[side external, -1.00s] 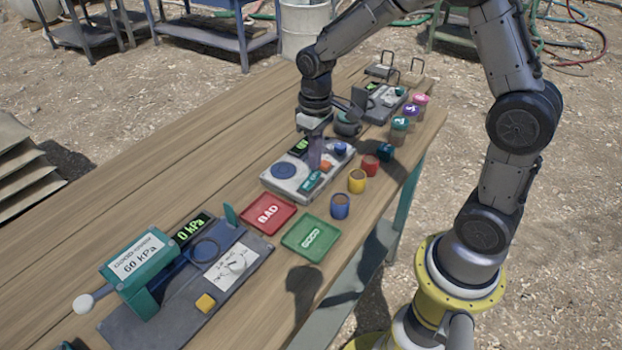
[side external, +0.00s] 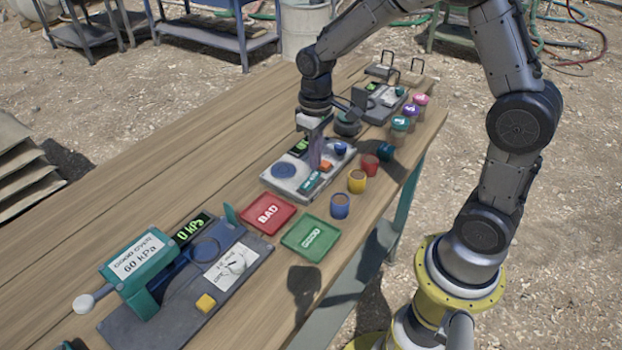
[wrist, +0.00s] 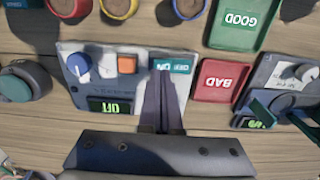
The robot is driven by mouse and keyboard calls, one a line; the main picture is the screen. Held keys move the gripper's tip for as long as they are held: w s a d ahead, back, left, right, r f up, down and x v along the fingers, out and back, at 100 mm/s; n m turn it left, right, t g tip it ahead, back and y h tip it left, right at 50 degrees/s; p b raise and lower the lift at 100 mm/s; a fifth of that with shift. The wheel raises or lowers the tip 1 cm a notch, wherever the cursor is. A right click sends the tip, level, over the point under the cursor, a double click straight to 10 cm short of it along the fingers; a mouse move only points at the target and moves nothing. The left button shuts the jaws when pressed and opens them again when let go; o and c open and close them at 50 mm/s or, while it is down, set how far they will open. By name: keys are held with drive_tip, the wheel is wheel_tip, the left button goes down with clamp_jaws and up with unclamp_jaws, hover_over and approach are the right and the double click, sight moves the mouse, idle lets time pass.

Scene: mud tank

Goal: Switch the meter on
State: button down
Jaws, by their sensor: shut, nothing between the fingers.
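The meter (side external: 283,187) is a pale grey box at the middle of the table, with a round blue pad, an orange button, a blue knob and a green display. In the wrist view its display (wrist: 110,107) shows lit green characters, upside down and hard to read. Its teal OFF/ON switch plate (wrist: 183,67) lies at the fingertips. My gripper (side external: 316,166) is shut and empty, pointing down over the meter. In the wrist view the fingertips (wrist: 164,73) overlap the plate's left part; I cannot tell if they touch it. They hide part of the meter.
A red BAD tray (side external: 268,213) and a green GOOD tray (side external: 311,238) lie beside the meter. Several coloured cups, such as the yellow one (side external: 356,182), line the table's edge. A teal press device (side external: 140,262) stands at the near end. The table's left side is clear.

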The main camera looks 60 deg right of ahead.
drive_tip(key=shift+f, duration=1.2)
idle(0.6)
drive_tip(key=shift+r, duration=3.55)
wheel_tip(320, 180, up, 7)
drive_tip(key=t, duration=0.2)
hover_over(315, 174)
drive_tip(key=s+a, duration=0.1)
drive_tip(key=s, duration=0.2)
drive_tip(key=s+a+r+t, duration=0.1)
drive_tip(key=s+r+t, duration=0.1)
drive_tip(key=s+r, duration=0.25)
drive_tip(key=s+a+f+t, duration=0.1)
drive_tip(key=s+f, duration=0.1)
drive_tip(key=s, duration=1)
drive_tip(key=shift+a+f+t, duration=0.2)
drive_tip(key=shift+f+t, duration=0.05)
drive_tip(key=shift+t, duration=0.05)
